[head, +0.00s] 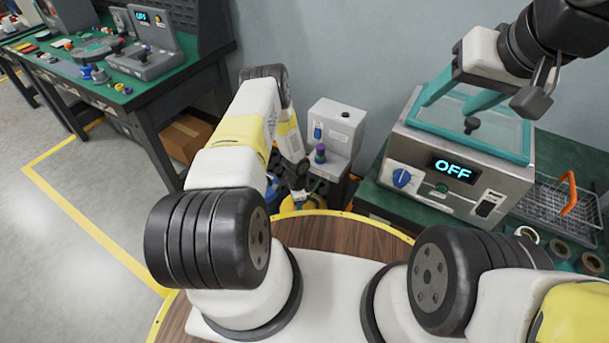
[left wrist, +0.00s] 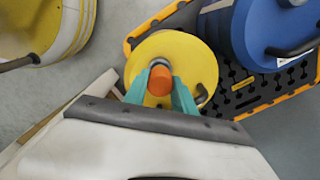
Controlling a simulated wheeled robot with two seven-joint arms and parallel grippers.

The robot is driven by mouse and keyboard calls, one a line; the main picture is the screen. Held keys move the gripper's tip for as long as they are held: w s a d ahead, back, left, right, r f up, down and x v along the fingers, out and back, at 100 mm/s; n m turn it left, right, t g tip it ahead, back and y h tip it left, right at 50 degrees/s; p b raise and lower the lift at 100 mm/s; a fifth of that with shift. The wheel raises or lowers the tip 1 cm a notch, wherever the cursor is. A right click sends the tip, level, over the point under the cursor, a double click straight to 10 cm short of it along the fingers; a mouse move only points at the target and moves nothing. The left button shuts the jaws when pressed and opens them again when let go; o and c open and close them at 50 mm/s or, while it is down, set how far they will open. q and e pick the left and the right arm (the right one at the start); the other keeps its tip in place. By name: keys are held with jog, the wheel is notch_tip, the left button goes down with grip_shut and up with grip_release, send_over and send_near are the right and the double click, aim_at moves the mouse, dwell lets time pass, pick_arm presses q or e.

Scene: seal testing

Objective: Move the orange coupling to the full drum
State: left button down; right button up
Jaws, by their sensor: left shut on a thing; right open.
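My left gripper (left wrist: 160,88) has its teal fingers shut on the orange coupling (left wrist: 160,80) in the left wrist view. The coupling lies over the top of a yellow drum (left wrist: 195,60); I cannot tell whether it touches a fitting there. A blue drum (left wrist: 250,30) stands beside it on a black, orange-edged pallet (left wrist: 240,98). No marking shows which drum is full. In the head view the left gripper (head: 297,182) is low beyond my arm, with the yellow drum (head: 308,201) mostly hidden. My right gripper (head: 446,106) is open and empty above the test tank.
The steel test tank (head: 405,155) with its teal rim and OFF display stands at right. A wire basket (head: 545,205) is beside it. A grey box unit (head: 337,125) stands behind the left gripper. A green workbench (head: 100,80) is at far left.

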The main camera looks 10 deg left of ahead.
pick_arm(q)
jog(key=shift+f, duration=0.35)
jog(key=c, duration=0.9)
grip_release()
jog(key=shift+c, duration=0.2)
jog(key=shift+r, duration=0.1)
notch_tip(320, 180, up, 8)
jog(key=shift+f, duration=0.2)
